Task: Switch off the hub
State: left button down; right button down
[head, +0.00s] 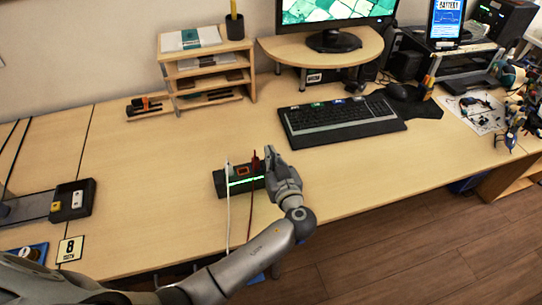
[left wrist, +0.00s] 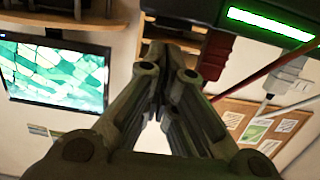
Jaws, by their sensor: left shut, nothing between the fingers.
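The hub (head: 219,184) is a dark box on the desk with a lit green strip along its front and a red-orange switch (head: 242,171) on top. In the left wrist view the hub (left wrist: 205,12) is at the upper right, its green strip glowing. My left gripper (head: 269,153) is shut and empty at the hub's right end, partly covering it. Its closed fingers (left wrist: 160,65) also show in the left wrist view. I cannot tell whether they touch the hub. My right gripper is in neither view.
A white cable (head: 228,205) and a red cable (head: 251,200) run from the hub towards the desk's front edge. A keyboard (head: 340,120) lies behind to the right, a small shelf (head: 205,72) behind. A dark switch box (head: 73,200) is at left. The desk between is clear.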

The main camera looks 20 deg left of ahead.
pick_arm(q)
jog(key=shift+f, duration=0.4)
